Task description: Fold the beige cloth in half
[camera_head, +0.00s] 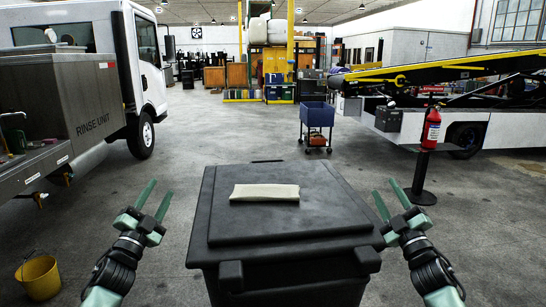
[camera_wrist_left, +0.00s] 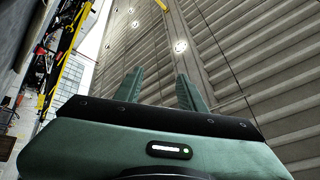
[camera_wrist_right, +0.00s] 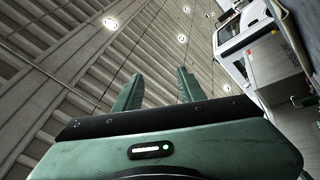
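The beige cloth (camera_head: 265,193) lies as a narrow flat rectangle on the lid of a black bin (camera_head: 300,222), left of the lid's middle. Whether it has more than one layer is hard to tell. My left gripper (camera_head: 157,198) is open and empty, to the left of the bin and apart from the cloth. Its parted fingers also show in the left wrist view (camera_wrist_left: 158,88). My right gripper (camera_head: 387,197) is open and empty, to the right of the bin. Its parted fingers also show in the right wrist view (camera_wrist_right: 158,88).
A yellow bucket (camera_head: 38,278) stands on the floor at the lower left. A truck and a rinse unit (camera_head: 85,105) are at the left. A fire extinguisher (camera_head: 431,128) on a stand and a belt loader (camera_head: 450,75) are at the right. The lid around the cloth is clear.

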